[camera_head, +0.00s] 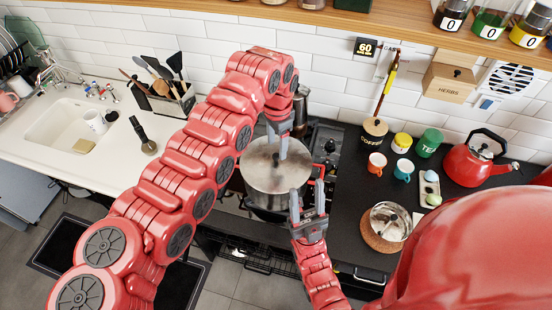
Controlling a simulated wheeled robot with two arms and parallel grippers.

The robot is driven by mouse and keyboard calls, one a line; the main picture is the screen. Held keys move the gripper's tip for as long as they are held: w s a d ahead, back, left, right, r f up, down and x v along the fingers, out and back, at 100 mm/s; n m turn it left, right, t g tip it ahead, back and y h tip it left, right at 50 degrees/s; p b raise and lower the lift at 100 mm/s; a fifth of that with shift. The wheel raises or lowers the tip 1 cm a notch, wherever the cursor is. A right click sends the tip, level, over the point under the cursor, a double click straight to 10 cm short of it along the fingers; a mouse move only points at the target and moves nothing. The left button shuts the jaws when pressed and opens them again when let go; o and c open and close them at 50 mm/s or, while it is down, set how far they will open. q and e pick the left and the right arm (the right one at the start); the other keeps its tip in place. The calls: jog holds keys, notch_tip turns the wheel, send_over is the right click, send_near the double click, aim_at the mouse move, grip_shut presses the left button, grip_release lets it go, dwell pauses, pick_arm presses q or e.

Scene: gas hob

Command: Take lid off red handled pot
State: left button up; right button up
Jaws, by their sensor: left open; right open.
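A pot (262,202) stands on the gas hob in the middle of the head view. Its round, shiny metal lid (262,178) sits on top of it. My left gripper (279,146) is open and points down over the middle of the lid, at the lid's knob. The knob is mostly hidden, and I cannot tell whether the fingers touch it. My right gripper (307,197) is open at the front right side of the pot, with its fingers pointing up towards the rim. The pot's handles are largely hidden by my grippers.
A red kettle (470,163), a metal bowl (390,222) on a cork mat, cups and jars stand on the dark counter at right. A sink (62,122) and a utensil holder (172,100) are at left. A shelf runs along the wall above.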

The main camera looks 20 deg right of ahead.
aim_at(276, 155)
pick_arm(q)
notch_tip(276, 155, down, 4)
jog(key=shift+a+r+p, duration=0.15)
jog(key=shift+r+p, duration=0.1)
jog(key=shift+p, duration=0.8)
jog(key=shift+w+f, duration=0.1)
jog(key=shift+f, duration=0.15)
grip_shut()
